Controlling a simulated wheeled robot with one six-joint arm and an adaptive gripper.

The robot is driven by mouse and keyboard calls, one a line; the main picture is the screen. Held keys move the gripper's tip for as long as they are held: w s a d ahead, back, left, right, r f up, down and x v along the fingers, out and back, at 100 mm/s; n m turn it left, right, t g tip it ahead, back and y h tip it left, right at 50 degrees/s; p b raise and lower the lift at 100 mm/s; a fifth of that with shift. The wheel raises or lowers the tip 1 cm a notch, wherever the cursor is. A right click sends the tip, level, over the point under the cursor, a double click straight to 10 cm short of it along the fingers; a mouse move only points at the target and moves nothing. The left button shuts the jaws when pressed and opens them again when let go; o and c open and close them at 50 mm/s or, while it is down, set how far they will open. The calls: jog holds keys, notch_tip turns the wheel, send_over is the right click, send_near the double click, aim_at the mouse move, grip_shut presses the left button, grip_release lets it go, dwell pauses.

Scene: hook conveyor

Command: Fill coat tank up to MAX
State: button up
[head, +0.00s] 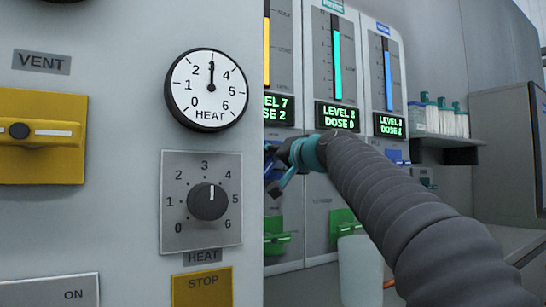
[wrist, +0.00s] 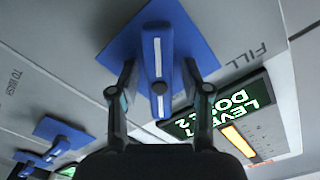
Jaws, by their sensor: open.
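A blue valve handle (wrist: 160,60) with a white line sits on a blue plate beside the word FILL in the wrist view. My gripper (wrist: 158,72) is open, one finger on each side of this handle; I cannot tell whether they touch it. Beside it is a green display (wrist: 225,108) reading LEVEL 7, DOSE 2, with an orange level bar (wrist: 238,140). In the head view the orange bar (head: 267,50) and its display (head: 276,108) are partly hidden by the front panel. No coat label is readable. My gripper (head: 272,168) is partly hidden there too.
Neighbouring tanks have a teal bar (head: 337,65) and a blue bar (head: 388,80), both showing LEVEL 8. The near heat panel (head: 205,240) stands close to my gripper's left. Green valves (head: 343,222) sit below. A white cup (head: 360,270) stands beneath my arm.

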grip_shut()
jog(key=shift+m, duration=0.5)
jog(key=m+p, duration=0.2)
jog(key=m, duration=0.2)
jog(key=shift+m, duration=0.3)
jog(key=shift+f+m+p, duration=0.1)
jog(key=shift+m+p, duration=1)
jog(key=shift+m, duration=0.9)
